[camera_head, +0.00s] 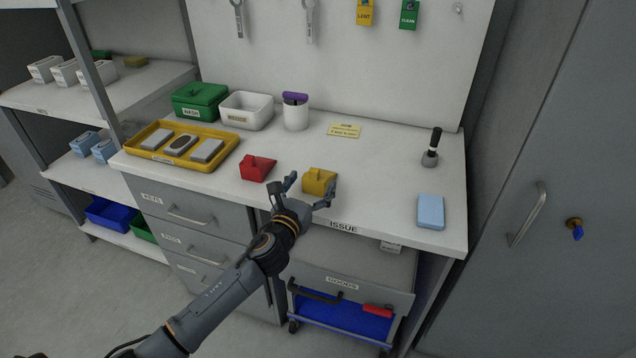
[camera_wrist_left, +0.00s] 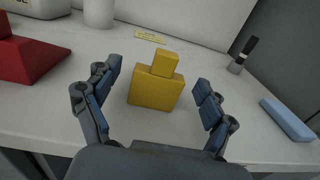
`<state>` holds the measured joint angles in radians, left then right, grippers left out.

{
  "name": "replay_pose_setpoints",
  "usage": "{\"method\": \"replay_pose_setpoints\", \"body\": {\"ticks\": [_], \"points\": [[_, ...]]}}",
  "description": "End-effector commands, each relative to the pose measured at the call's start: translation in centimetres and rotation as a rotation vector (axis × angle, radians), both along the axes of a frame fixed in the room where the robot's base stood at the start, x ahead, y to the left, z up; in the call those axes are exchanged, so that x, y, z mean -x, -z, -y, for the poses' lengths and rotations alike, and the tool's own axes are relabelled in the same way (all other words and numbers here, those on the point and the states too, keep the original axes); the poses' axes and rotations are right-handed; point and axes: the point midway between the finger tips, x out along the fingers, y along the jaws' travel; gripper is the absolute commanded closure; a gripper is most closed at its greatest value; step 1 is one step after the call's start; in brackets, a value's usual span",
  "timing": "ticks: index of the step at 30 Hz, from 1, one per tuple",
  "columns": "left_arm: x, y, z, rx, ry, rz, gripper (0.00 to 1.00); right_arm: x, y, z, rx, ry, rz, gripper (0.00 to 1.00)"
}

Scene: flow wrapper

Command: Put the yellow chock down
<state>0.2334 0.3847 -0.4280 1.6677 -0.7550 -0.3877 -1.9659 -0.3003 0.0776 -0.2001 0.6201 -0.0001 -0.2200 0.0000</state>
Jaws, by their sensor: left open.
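The yellow chock (camera_head: 319,180) rests on the white worktop near its front edge, beside the ISSUE label. My left gripper (camera_head: 309,188) is at the front edge, open, with its fingers spread to either side of the chock. In the left wrist view the yellow chock (camera_wrist_left: 156,88) stands between the two open fingers (camera_wrist_left: 155,105), with a visible gap on each side. My right gripper is not in view.
A red chock (camera_head: 257,168) lies just left of the yellow one. A yellow tray (camera_head: 215,161) holds grey blocks further left. A light blue block (camera_head: 430,211) lies at right, near a black-handled stamp (camera_head: 431,150). Worktop between is clear.

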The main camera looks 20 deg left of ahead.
Motion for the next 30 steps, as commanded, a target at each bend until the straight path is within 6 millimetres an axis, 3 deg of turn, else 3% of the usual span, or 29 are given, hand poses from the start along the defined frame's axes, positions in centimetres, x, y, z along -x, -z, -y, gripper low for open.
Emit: {"method": "replay_pose_setpoints", "body": {"ticks": [5,13,22,24,30], "points": [[-2.0,0.1,0.2,0.0,-0.001,0.001,0.17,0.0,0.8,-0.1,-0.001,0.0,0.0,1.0],[-2.3,0.0,0.2,0.0,0.0,-0.001,0.17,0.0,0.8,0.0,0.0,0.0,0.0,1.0],[-2.2,0.0,0.2,0.0,-0.001,-0.001,0.78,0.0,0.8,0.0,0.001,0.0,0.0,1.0],[-2.2,0.0,0.2,0.0,0.0,0.001,0.86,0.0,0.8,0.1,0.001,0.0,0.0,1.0],[-2.2,-0.1,0.2,-0.001,0.0,0.001,0.86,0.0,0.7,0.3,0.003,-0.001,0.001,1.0]]}}
